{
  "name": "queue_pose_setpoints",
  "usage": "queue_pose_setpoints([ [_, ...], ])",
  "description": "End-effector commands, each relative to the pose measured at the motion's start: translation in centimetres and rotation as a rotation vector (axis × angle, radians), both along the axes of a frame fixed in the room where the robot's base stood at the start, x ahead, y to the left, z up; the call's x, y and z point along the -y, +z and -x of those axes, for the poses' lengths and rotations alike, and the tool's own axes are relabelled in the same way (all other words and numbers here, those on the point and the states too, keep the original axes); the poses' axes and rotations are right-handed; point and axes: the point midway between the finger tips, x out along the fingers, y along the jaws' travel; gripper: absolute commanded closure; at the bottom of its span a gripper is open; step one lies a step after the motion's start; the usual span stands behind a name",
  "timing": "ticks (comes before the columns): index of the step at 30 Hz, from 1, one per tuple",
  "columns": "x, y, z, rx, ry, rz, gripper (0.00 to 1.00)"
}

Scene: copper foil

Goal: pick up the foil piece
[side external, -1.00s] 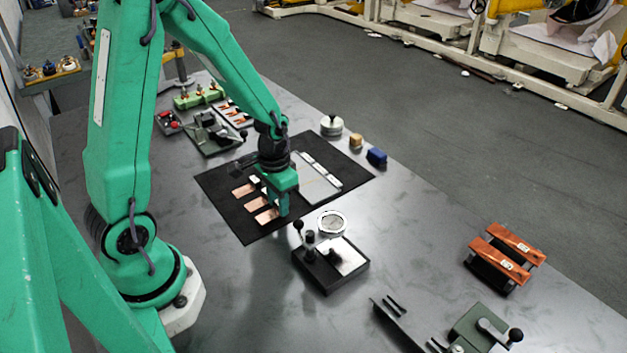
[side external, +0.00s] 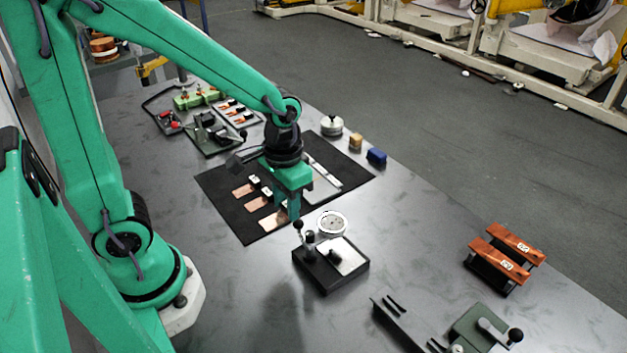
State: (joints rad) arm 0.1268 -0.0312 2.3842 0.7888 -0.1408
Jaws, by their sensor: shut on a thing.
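Copper foil pieces lie in a row on a black mat (side external: 222,185): a far one (side external: 243,190), a middle one (side external: 256,204) and a near one (side external: 272,219). Small pale blocks sit by their right ends. My gripper (side external: 287,209) is over the right end of the near foil piece, with its jaws shut on that piece. The green gripper body hides the grip itself. I cannot tell how far the piece is off the mat.
A steel ruler (side external: 322,172) lies behind my gripper. A round dial gauge (side external: 332,223) and a black fixture with a lever (side external: 330,266) stand close in front. A blue block (side external: 376,157) is at the right. Copper bars (side external: 498,262) rest on supports farther right.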

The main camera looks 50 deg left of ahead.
Motion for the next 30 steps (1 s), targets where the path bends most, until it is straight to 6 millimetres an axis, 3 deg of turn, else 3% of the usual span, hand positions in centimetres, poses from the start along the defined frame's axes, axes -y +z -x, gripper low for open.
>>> queue_pose_setpoints([
  [8, 1.27, 0.82, 0.45, 0.001, -0.001, 0.000, 0.90],
  [30, 1.34, 1.18, 0.46, 0.001, 0.000, 0.000, 0.90],
])
